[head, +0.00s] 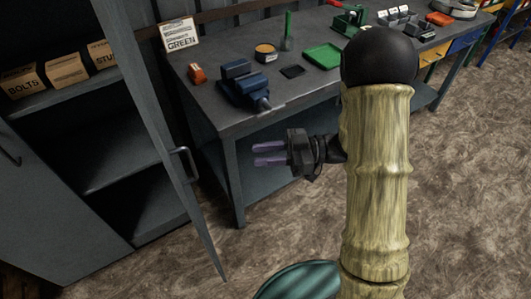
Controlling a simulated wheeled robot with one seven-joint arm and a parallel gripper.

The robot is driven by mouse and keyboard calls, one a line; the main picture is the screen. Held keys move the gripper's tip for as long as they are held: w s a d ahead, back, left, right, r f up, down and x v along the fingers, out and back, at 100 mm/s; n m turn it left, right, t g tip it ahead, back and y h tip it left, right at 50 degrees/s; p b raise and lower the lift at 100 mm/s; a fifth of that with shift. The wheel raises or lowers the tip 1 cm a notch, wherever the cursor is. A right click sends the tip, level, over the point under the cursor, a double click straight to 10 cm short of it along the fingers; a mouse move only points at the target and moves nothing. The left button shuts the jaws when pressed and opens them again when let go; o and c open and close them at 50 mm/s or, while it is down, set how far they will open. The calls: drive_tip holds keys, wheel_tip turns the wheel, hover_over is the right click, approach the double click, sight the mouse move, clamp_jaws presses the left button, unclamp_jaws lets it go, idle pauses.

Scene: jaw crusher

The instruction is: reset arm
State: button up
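My gripper (268,154) is in the middle of the head view, dark with two purple fingers pointing left. The fingers lie side by side with a narrow gap between them, and nothing shows in that gap. It hangs in the air in front of the workbench, below the tabletop level in the picture. My arm (377,180), with a bamboo-like tan surface and a black rounded joint at the top, stands upright right of centre and hides part of the bench and floor.
A grey workbench (225,115) bears a blue vise (243,84), a green tray (323,56) and small items. An open cabinet door (165,120) with a handle stands left of my gripper. Cardboard boxes (66,69) sit on the cabinet shelf. The floor at right is clear.

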drive_tip(key=shift+w, duration=0.1)
idle(0.3)
drive_tip(key=w+d+f+m+t+h, duration=0.25)
drive_tip(key=w+m+t+h, duration=0.35)
drive_tip(key=w+t, duration=0.4)
drive_tip(key=d+m+t+h, duration=0.2)
drive_tip(key=d+m+h, duration=0.5)
drive_tip(key=d+h, duration=0.3)
drive_tip(key=s+d+f+m+g+h, duration=0.1)
drive_tip(key=s+d+m+g, duration=0.15)
drive_tip(key=s, duration=0.55)
drive_tip(key=s+d+f+m+g+h, duration=0.15)
drive_tip(key=s+m+g, duration=0.25)
drive_tip(key=s, duration=0.5)
drive_tip(key=w+d+p+v, duration=0.1)
drive_tip(key=w+p+v, duration=0.2)
drive_tip(key=p+v, duration=1.1)
drive_tip(key=shift+w+r+y, duration=0.35)
drive_tip(key=shift+w+r, duration=0.15)
drive_tip(key=shift+w, duration=0.05)
